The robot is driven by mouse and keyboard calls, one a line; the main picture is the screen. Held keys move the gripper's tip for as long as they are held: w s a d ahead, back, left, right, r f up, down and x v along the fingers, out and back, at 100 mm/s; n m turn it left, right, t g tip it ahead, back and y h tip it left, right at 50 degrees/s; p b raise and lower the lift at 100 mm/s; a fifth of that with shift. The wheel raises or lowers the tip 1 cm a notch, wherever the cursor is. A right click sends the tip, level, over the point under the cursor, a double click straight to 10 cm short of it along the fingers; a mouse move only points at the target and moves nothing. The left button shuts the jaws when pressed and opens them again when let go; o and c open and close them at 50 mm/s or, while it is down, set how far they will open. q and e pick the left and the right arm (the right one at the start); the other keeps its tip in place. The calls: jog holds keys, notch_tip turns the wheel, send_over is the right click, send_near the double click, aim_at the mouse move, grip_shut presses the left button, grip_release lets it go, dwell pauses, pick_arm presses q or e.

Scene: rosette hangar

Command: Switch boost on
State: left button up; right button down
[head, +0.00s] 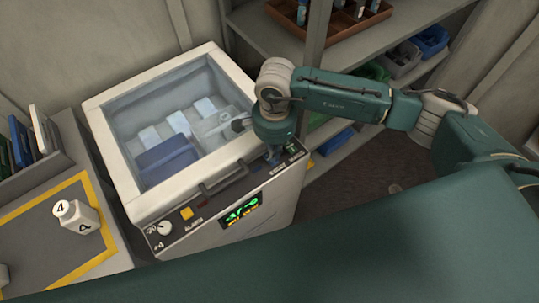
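A white chest freezer (170,207) with a clear lid stands in the middle of the head view. Its front panel has a dial (164,228) marked -20 and +4, a yellow button (187,213) above an alarm label, and a lit display (242,210) with green and amber characters. At the panel's right end is a small dark switch (292,149) with a green part; its label is too small to read. My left gripper is out of view.
A white bottle (77,216) marked 4 stands on a yellow-edged grey mat (40,247) at left, near upright books (42,130). Shelves at right hold a brown tray (335,24) and blue bins (430,41). My green body fills the lower foreground.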

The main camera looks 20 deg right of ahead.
jog(key=shift+f+b, duration=1.2)
jog(key=shift+b, duration=0.05)
dwell(0.8)
jog(key=shift+r, duration=0.1)
jog(key=shift+w+r+p, duration=0.1)
jog(key=shift+r+p, duration=0.4)
jog(key=shift+r, duration=0.3)
jog(key=shift+r+p, duration=1.1)
jog(key=shift+r, duration=1.55)
jog(key=shift+a, duration=0.1)
